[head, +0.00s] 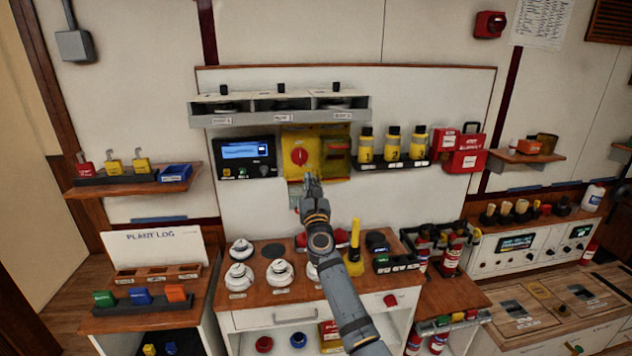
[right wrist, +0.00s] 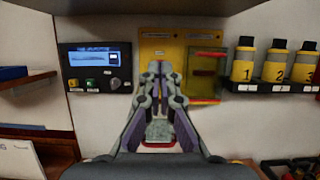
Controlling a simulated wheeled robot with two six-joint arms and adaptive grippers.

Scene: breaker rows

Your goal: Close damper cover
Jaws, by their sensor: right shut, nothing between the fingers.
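The yellow damper box (head: 292,139) with a red dial (head: 299,157) is on the white back panel. Its see-through yellow cover (head: 336,154) stands open to the right of the dial. My right gripper (head: 312,183) is shut and empty in front of the box's lower part, left of the cover. The wrist view shows its fingertips (right wrist: 158,72) together over the dial, hiding it. I cannot tell whether they touch the box. My left gripper is not in view.
A blue-screen controller (head: 247,157) is left of the box. Yellow bottles (head: 391,143) stand on a shelf to its right. A grey three-bay shelf (head: 280,116) is above. White knobbed items (head: 240,277) and a yellow-handled tool (head: 354,245) stand on the bench below.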

